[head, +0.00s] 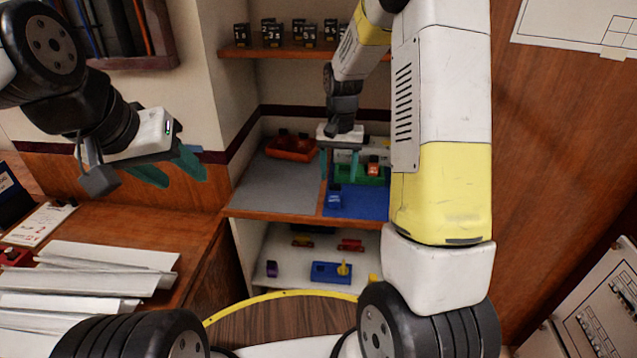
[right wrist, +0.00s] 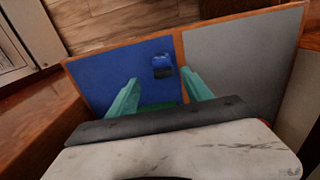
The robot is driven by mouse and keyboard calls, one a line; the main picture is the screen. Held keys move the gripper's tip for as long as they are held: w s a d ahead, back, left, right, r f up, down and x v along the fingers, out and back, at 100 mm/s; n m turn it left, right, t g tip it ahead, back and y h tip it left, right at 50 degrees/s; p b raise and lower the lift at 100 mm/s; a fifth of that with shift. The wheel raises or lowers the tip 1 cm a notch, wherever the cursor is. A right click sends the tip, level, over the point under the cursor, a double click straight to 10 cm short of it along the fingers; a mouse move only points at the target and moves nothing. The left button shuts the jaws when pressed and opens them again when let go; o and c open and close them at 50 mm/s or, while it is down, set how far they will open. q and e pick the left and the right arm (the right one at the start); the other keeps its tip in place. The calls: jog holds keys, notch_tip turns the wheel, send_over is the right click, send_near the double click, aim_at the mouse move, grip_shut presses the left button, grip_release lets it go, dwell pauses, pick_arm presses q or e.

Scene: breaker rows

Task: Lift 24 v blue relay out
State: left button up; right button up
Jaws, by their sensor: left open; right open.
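A small blue relay (head: 334,201) sits on the blue mat (head: 372,206) of the cubby's middle shelf, near the divider. In the right wrist view the relay (right wrist: 162,66) lies just beyond the gap between my teal fingertips, on the blue mat (right wrist: 110,62). Its label is too small to read. My right gripper (head: 339,174) is open and empty, reaching into the cubby above the shelf, apart from the relay. My left gripper (head: 178,174) is open and empty, up at the left over the wooden counter.
A green base with a red part (head: 373,170) stands behind the relay. A red-orange tray (head: 291,148) is at the back of the grey mat (head: 275,184). The lower shelf holds a blue holder (head: 331,272) and other small parts.

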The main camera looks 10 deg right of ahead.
aim_at(335, 191)
jog(key=f, duration=0.8)
jog(key=shift+w+a+f, duration=0.1)
jog(key=shift+a+f, duration=0.05)
jog(key=shift+a, duration=0.15)
grip_shut()
